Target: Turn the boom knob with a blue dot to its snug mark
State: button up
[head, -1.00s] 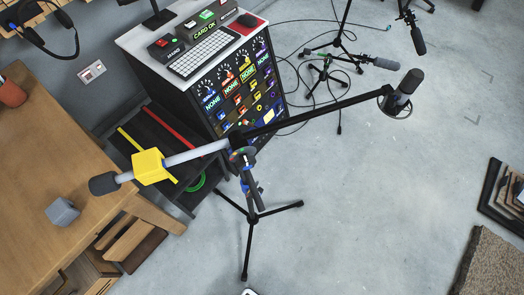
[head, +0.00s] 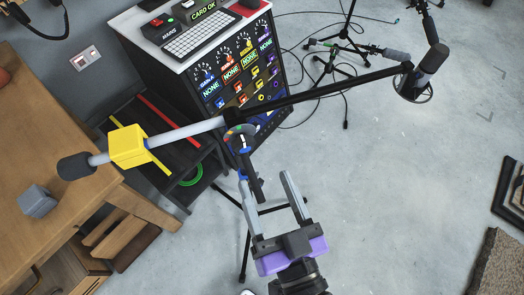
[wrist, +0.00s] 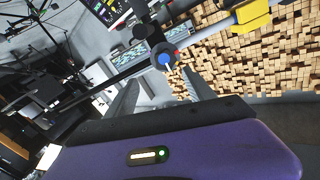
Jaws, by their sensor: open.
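The boom knob with a blue dot (wrist: 165,58) shows in the wrist view as a dark round disc with a blue centre and a reddish mark at its edge. In the head view the knob (head: 240,137) sits where the boom (head: 310,96) meets the stand. My gripper (head: 268,176) is open and empty, below and right of the knob, with its fingers pointing up toward it. In the wrist view my gripper (wrist: 165,88) has its fingertips just below the knob, apart from it. I cannot make out the snug mark for certain.
A yellow block (head: 129,146) sits on the boom's left part, with a dark weight (head: 75,167) at its end. A microphone (head: 425,70) hangs at the right end. A wooden desk (head: 90,205) stands left and a control cabinet (head: 235,75) behind.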

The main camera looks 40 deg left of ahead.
aim_at(246, 147)
jog(key=shift+a+r+g, duration=0.1)
jog(key=shift+a+g, duration=0.2)
jog(key=shift+a, duration=0.55)
jog(key=shift+p+x, duration=0.55)
jog(key=shift+x, duration=3)
jog(key=shift+r, duration=0.1)
grip_shut()
